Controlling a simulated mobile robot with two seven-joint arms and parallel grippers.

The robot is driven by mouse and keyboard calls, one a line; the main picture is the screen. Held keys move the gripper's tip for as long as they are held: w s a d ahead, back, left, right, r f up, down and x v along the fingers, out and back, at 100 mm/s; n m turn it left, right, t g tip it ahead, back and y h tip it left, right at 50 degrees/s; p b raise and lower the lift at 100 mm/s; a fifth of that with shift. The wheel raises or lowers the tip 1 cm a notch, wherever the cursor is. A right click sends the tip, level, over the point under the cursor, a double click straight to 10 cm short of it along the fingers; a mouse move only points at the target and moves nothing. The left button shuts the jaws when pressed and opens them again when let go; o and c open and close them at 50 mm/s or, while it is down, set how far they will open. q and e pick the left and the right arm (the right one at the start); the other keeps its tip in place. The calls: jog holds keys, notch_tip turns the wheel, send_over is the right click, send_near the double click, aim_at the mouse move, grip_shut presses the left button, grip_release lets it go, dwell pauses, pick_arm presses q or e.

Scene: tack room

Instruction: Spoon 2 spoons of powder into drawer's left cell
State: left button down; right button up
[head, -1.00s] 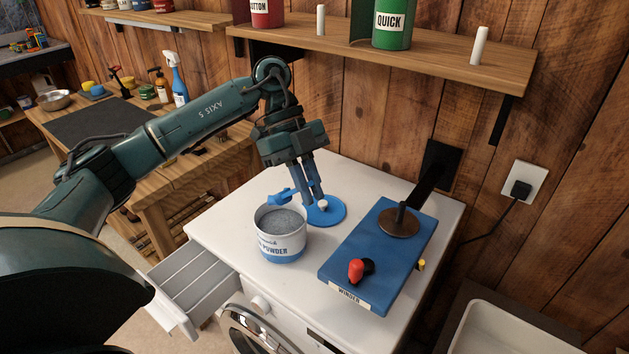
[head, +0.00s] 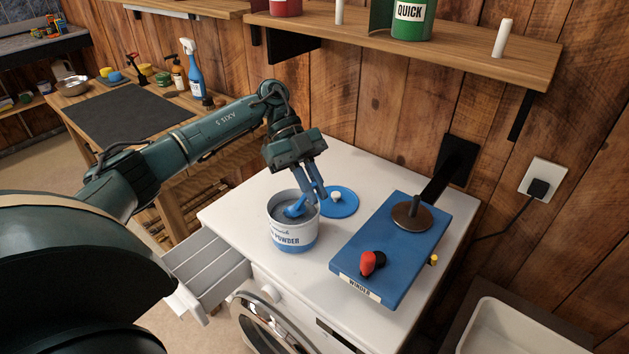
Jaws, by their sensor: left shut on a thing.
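My left gripper (head: 313,190) is shut on a blue scoop-like spoon (head: 297,208), whose bowl is down inside the mouth of the powder tub (head: 292,238). The tub is white with a blue base and a POWDER label, and stands open on the white washing machine top. Grey powder shows inside it, partly hidden by the spoon. The blue lid (head: 342,206) with a white knob lies behind and right of the tub. The drawer (head: 207,268) is pulled out at the machine's front left, with long dividers between its cells. Its cells look empty. My right gripper is not in view.
A blue winder board (head: 395,262) with a red knob and a brown disc stands right of the tub. A wooden shelf (head: 450,50) with canisters hangs on the back wall. A white basin (head: 520,330) is at the lower right. The machine top's back left is clear.

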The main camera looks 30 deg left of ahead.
pick_arm(q)
jog(key=shift+f, duration=0.55)
jog(key=s+d+f+t+y, duration=0.2)
jog(key=d+y, duration=0.3)
jog(key=y, duration=0.5)
jog(key=shift+d+t, duration=0.4)
jog(key=shift+t, duration=0.5)
jog(key=shift+s, duration=0.1)
